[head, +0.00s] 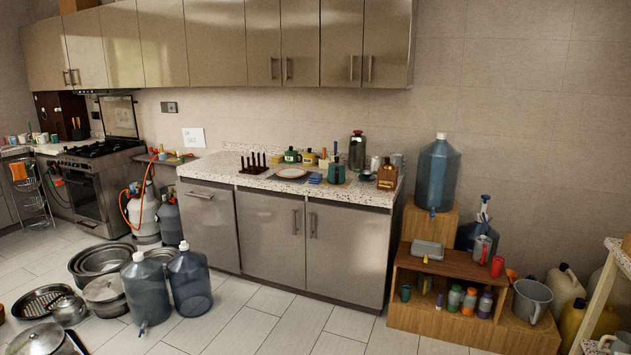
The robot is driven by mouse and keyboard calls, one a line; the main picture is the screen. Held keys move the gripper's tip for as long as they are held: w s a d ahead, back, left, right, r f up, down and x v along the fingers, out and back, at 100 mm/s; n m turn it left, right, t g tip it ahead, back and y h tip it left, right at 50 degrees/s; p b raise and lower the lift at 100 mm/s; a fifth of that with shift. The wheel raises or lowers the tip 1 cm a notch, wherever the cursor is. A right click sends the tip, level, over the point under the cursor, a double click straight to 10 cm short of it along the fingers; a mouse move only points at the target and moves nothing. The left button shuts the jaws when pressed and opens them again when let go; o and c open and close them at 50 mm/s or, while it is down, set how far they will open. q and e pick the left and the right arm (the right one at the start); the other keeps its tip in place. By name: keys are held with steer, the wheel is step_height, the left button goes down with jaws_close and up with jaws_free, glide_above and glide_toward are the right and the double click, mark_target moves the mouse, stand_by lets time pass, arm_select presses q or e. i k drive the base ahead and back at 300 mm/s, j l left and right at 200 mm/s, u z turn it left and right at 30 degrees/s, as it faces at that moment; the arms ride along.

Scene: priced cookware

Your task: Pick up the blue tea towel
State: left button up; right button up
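A small blue cloth (314,179), which looks like the blue tea towel, lies on the speckled counter (345,197) near its front edge. It is between a white plate with a reddish rim (292,173) and a teal container (336,174). It is small in the head view, so its folds cannot be made out. Neither of my grippers is in the head view.
Bottles and jars crowd the counter's right half; a dark peg rack (253,164) stands left of the plate. Large blue water bottles (190,282) and metal pots (100,262) stand on the floor at left. A wooden shelf (450,262) stands at right. Floor before the cabinets is clear.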

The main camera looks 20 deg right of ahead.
mark_target(314, 179)
steer(key=i+l+z, duration=0.4)
steer(key=i, duration=0.15)
steer(key=i+l+z, duration=0.2)
steer(key=i, duration=0.65)
steer(key=i+l+z, duration=0.1)
steer(key=i+z, duration=0.15)
steer(key=i, duration=0.6)
